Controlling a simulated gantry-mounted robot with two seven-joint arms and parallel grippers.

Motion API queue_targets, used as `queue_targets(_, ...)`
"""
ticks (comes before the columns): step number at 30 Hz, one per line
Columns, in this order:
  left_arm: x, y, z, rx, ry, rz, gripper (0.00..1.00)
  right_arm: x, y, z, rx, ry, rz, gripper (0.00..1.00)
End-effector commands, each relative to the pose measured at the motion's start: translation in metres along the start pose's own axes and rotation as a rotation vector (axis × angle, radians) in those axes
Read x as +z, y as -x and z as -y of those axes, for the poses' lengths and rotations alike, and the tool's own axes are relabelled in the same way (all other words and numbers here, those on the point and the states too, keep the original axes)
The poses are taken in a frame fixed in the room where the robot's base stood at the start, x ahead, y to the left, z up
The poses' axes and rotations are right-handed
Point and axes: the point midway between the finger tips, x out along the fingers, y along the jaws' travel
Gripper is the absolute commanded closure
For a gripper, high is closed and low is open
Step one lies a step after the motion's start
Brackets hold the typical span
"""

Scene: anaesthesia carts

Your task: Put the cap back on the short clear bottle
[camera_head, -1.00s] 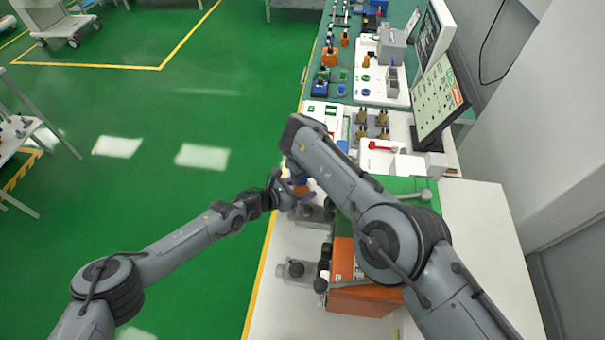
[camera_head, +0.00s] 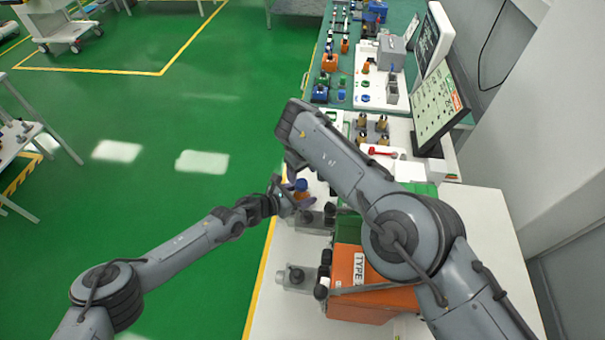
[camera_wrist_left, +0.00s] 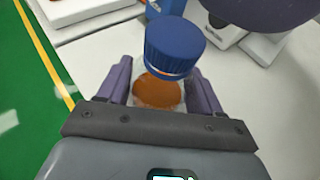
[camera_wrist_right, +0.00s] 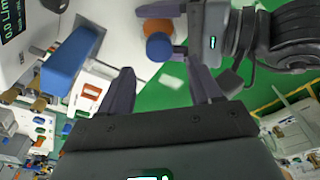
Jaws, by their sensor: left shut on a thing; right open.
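My left gripper (camera_wrist_left: 158,75) is shut around an amber-orange bottle (camera_wrist_left: 157,93). A ribbed blue cap (camera_wrist_left: 174,46) shows directly at the bottle's top; I cannot tell whether it is seated or loose. In the head view the blue cap (camera_head: 301,184) and orange body (camera_head: 305,195) sit at the left gripper (camera_head: 293,199), by the bench's left edge. My right gripper (camera_wrist_right: 162,78) is open and empty, with the blue cap (camera_wrist_right: 158,46) and orange body (camera_wrist_right: 160,27) beyond its fingers.
A blue block-like thing (camera_wrist_right: 68,60) lies left in the right wrist view. On the bench, grey units (camera_head: 296,278) and an orange box (camera_head: 358,300) stand nearby. A monitor (camera_head: 440,103) is at the right. Bare white bench (camera_head: 490,235) lies to the right.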

Motion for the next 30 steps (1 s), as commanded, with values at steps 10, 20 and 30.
queue_targets(10,0.000,0.000,0.000,0.000,0.000,0.001,1.00,0.000,0.000,0.000,0.000,-0.001,0.001,0.15)
queue_targets(20,0.001,0.000,0.000,0.000,0.000,0.001,1.00,0.000,0.000,0.001,-0.001,0.000,0.001,0.06)
queue_targets(30,0.000,0.000,0.000,0.000,0.000,0.000,1.00,-0.001,0.038,0.000,-0.001,-0.002,-0.003,0.06)
